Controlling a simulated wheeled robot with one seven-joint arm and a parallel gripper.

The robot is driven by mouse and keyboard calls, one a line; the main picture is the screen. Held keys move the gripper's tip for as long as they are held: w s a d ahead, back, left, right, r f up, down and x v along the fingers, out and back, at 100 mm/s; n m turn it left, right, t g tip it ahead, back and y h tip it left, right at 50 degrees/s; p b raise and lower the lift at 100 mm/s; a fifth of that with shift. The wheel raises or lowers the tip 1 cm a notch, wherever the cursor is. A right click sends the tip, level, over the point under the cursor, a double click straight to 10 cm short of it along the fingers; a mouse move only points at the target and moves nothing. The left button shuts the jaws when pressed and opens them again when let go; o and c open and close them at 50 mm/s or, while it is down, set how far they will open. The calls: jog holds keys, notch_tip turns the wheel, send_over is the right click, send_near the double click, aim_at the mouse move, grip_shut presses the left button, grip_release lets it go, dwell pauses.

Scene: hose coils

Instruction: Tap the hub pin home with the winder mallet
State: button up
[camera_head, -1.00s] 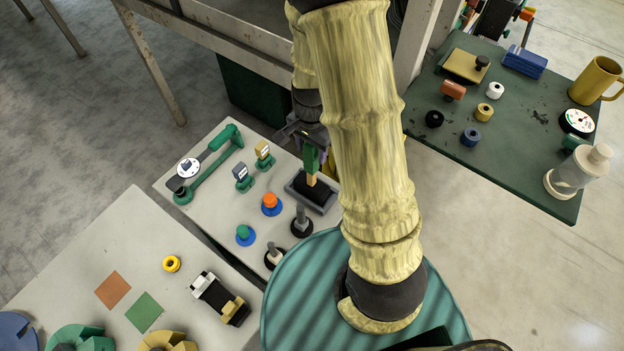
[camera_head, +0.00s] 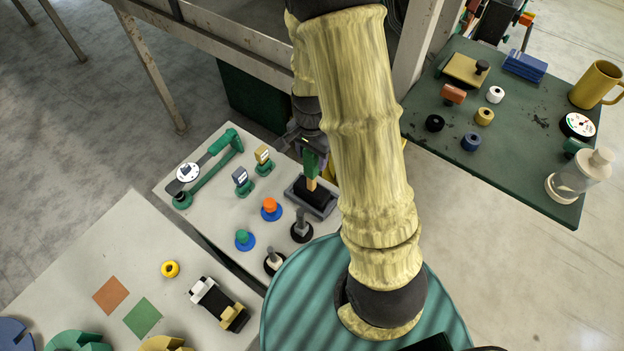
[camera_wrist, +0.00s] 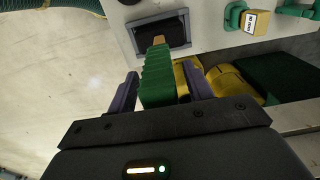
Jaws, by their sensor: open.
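The mallet stands in a dark tray (camera_head: 322,193) on the pale table, with its ridged green grip (camera_wrist: 157,78) up and a short wooden shaft (camera_wrist: 159,40) below it. Its head is not distinguishable in the dark tray. My gripper (camera_wrist: 160,76) is open, with one purple finger on each side of the green grip. Part of my gripper (camera_head: 309,143) also shows above the tray in the head view. A grey pin on a black disc (camera_head: 301,225) and a paler one (camera_head: 273,260) stand nearer; I cannot tell which is the hub pin.
An orange knob (camera_head: 270,205) and a green knob (camera_head: 242,237) sit on blue discs left of the tray. Two labelled blocks (camera_head: 263,155) (camera_head: 240,177) and a green lever with a dial (camera_head: 212,160) stand behind. A striped teal drum (camera_head: 300,300) is in front.

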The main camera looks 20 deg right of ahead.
dwell(0.6)
grip_shut()
jog(key=shift+r+p, duration=0.75)
jog(key=shift+p, duration=0.05)
dwell(0.6)
jog(key=shift+r+p, duration=3.05)
jog(key=shift+r, duration=0.35)
